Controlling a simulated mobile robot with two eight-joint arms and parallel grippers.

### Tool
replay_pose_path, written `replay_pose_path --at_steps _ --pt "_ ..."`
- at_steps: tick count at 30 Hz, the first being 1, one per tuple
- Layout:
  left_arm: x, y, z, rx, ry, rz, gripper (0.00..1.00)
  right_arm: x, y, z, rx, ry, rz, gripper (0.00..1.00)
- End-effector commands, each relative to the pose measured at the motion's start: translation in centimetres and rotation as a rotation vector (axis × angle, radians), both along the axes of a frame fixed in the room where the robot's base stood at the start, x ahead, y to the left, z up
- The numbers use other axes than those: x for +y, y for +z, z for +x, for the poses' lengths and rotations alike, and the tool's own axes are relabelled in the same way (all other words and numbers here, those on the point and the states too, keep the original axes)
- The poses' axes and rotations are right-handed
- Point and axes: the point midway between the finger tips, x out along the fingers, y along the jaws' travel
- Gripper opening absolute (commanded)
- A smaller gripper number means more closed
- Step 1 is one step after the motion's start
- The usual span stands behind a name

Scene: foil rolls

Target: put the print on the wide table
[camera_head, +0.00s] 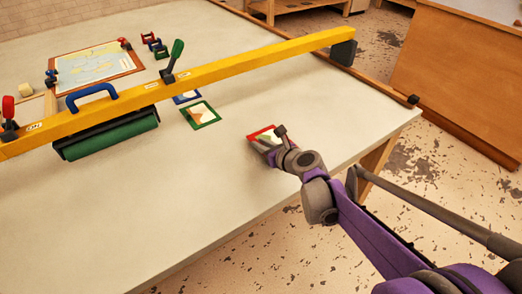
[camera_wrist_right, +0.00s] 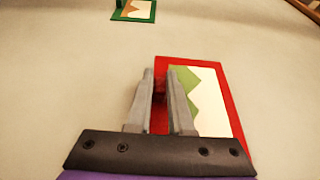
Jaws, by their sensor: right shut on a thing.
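The red-framed print (camera_head: 265,134) lies flat at or just above the pale table top (camera_head: 230,180), near its right side. I cannot tell whether it touches the surface. It shows a green and white picture in the right wrist view (camera_wrist_right: 208,100). My right gripper (camera_head: 271,142) is shut on a red raised part at the print's left side, between the two grey fingers (camera_wrist_right: 162,88). The fingers hide part of the frame. My left gripper is not in view.
A yellow beam (camera_head: 240,68) crosses the table, with a green roller (camera_head: 110,138) under it. A green-framed print (camera_head: 201,115) and a blue-framed one (camera_head: 186,97) lie nearby. A large framed map (camera_head: 95,66) is at the far left. The table's front is clear.

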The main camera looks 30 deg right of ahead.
Motion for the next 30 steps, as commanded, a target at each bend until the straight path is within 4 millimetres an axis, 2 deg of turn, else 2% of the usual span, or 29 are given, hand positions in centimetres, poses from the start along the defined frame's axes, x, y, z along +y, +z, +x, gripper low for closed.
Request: replay_pose_path --at_steps 1,4,14,15,20,30 --pt "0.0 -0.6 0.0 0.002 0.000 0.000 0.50 0.0 -1.1 0.1 0.001 0.000 0.000 0.00" --pt "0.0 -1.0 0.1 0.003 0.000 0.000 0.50 0.0 -2.2 0.0 0.001 0.000 0.000 0.00" --pt "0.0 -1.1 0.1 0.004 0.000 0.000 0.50 0.0 -2.4 0.0 0.000 0.000 0.000 0.00" --pt "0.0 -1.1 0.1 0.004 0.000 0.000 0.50 0.0 -2.4 0.0 0.000 0.000 0.000 0.21" --pt "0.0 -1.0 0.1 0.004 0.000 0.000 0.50 0.0 -2.3 0.0 0.000 0.000 0.000 0.49" --pt "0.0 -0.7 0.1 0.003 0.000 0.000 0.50 0.0 -2.0 0.0 0.000 0.000 0.000 0.49"
